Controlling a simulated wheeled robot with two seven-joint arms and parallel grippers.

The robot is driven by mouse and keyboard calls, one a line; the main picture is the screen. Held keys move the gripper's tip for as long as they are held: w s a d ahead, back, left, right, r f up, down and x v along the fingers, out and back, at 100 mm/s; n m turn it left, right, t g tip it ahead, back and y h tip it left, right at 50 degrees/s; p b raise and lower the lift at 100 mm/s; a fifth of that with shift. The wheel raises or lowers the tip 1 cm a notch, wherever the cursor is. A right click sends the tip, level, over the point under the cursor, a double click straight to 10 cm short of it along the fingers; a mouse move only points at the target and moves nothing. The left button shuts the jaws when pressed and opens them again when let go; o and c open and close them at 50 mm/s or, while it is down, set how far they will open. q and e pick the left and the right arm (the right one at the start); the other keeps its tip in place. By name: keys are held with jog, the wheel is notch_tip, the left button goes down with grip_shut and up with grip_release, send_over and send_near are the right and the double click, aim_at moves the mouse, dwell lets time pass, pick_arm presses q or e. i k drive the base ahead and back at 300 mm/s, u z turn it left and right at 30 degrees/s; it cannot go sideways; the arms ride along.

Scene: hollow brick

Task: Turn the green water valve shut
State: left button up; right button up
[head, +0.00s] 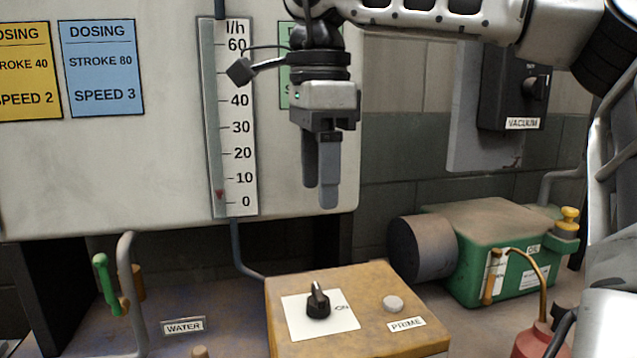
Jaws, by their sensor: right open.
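The green valve lever (105,283) is at the lower left, on a grey bent pipe (126,285) with a brass-coloured fitting. The lever stands nearly upright, tilted slightly. A WATER label (184,326) sits to its right. My right gripper (322,190) hangs fingers down in front of the panel, to the right of the flow gauge, well right of the lever and higher in the picture. It is open and its fingers hold nothing. They overlap in this view, so the gap barely shows. My left gripper is not in view.
A flow gauge (236,120) has a red marker near 0. A wooden box (370,325) with a black knob (318,302) and a PRIME button (393,304) stands below my gripper. A green pump (500,250) and a red oil can (540,342) are at right.

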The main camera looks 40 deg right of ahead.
aim_at(108, 289)
jog(key=k, duration=1)
